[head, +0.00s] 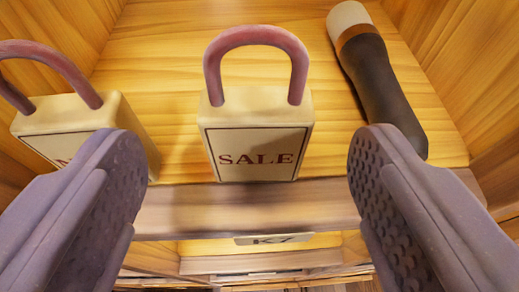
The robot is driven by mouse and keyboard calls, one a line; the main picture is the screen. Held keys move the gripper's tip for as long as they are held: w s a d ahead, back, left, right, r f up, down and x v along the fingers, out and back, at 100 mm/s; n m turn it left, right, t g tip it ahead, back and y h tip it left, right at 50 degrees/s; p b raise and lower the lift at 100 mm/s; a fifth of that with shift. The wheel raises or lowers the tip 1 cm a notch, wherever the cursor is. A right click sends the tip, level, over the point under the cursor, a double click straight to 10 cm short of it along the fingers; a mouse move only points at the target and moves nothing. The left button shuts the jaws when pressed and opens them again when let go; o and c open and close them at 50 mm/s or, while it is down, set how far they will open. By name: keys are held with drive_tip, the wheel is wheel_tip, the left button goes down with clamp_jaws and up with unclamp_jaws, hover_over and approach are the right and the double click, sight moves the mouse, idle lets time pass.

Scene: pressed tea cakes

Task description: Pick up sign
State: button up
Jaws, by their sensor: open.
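A cream block-shaped sign (258,135) with "SALE" lettering and a purplish arched handle stands upright on a wooden shelf (190,60), in the middle of the head view. My gripper (245,165) is open, with one textured grey-purple finger at the left and one at the right. The sign shows between the two fingers and neither seems to touch it. How far the fingertips are from it in depth is hard to tell. A second similar sign (60,115) with a handle stands at the left, partly hidden behind the left finger.
Wooden side walls (45,30) close in the shelf. A "K7" label (272,239) sits below the shelf's front edge (250,208).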

sight(257, 119)
drive_tip(key=x, duration=0.2)
drive_tip(key=p+x, duration=0.1)
drive_tip(key=x, duration=0.4)
drive_tip(key=shift+d+f+p, duration=0.2)
drive_tip(key=shift+f+p, duration=0.15)
drive_tip(key=shift+p, duration=0.05)
drive_tip(key=shift+s, duration=0.15)
drive_tip(key=shift+c, duration=1.1)
drive_tip(key=c, duration=0.8)
drive_tip(key=shift+r, duration=0.15)
drive_tip(key=shift+r, duration=0.6)
wheel_tip(257, 119, up, 2)
drive_tip(key=shift+r+b, duration=0.2)
drive_tip(key=shift+b, duration=0.35)
drive_tip(key=s+b, duration=0.1)
drive_tip(key=s, duration=0.4)
drive_tip(key=s+r+b, duration=0.1)
drive_tip(key=s, duration=0.4)
drive_tip(key=s+b, duration=0.1)
drive_tip(key=s, duration=0.5)
drive_tip(key=shift+r, duration=0.15)
